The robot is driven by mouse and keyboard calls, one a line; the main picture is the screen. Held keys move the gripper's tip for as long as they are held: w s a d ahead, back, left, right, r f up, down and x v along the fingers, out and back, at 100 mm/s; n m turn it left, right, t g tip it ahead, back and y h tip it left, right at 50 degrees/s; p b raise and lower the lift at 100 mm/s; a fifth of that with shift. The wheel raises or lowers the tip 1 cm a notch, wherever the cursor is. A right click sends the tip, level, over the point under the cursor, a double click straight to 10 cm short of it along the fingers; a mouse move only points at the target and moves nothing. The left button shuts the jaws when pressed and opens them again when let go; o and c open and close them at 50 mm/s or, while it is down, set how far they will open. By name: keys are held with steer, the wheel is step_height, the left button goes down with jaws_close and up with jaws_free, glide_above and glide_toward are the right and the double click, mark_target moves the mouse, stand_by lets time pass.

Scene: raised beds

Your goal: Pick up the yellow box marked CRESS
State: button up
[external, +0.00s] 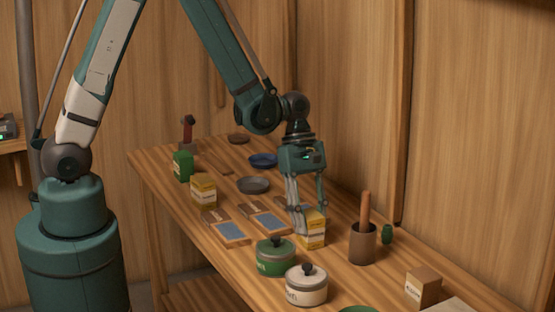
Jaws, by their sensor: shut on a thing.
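A yellow box (314,239) with a pale label band is at the right-middle of the wooden bench. My gripper (309,219) points down over it, with its fingers closed on the box's upper part. The box is upright, and its base looks at or very near the bench top. A second yellow box (204,194) with a pale label stands apart at the left of the bench. The lettering on both boxes is too small to read, so I cannot tell which is marked CRESS.
A green lidded pot (276,260) and a cream lidded pot (306,289) stand in front of the held box. A brown cup (362,246) with a wooden handle is close on its right. Framed blue panels (231,231) lie to its left. A wooden wall rises behind.

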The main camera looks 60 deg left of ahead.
steer(key=shift+r, duration=0.15)
steer(key=shift+r, duration=4.9)
